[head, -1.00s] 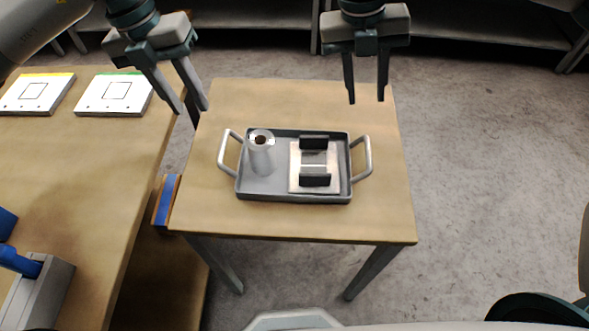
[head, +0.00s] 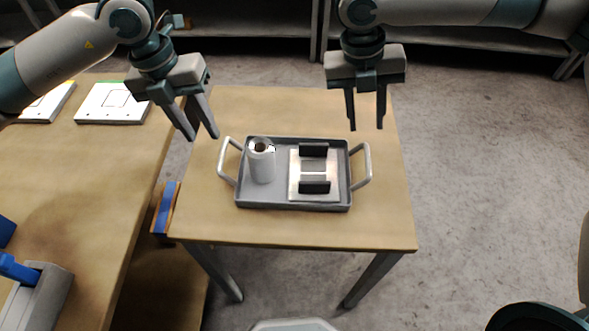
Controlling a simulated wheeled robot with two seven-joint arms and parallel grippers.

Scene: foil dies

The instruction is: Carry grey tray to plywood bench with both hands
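The grey tray (head: 270,200) lies flat on a small wooden table. It has a pale handle at each end, the left handle (head: 226,160) and the right handle (head: 364,166). A white foil roll (head: 262,163) stands upright in its left half. A light plate with two dark blocks (head: 314,172) lies in its right half. My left gripper (head: 204,137) is open and empty, above and behind the left handle. My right gripper (head: 366,129) is open and empty, above and behind the right handle. Neither touches the tray. I cannot tell which bench is the plywood one.
The small table (head: 300,228) has bare top around the tray. A larger wooden bench (head: 85,190) stands at the left, with white marked plates (head: 112,103) at its back and a grey-and-blue device (head: 38,290) at its front. Grey floor (head: 480,170) is open at the right.

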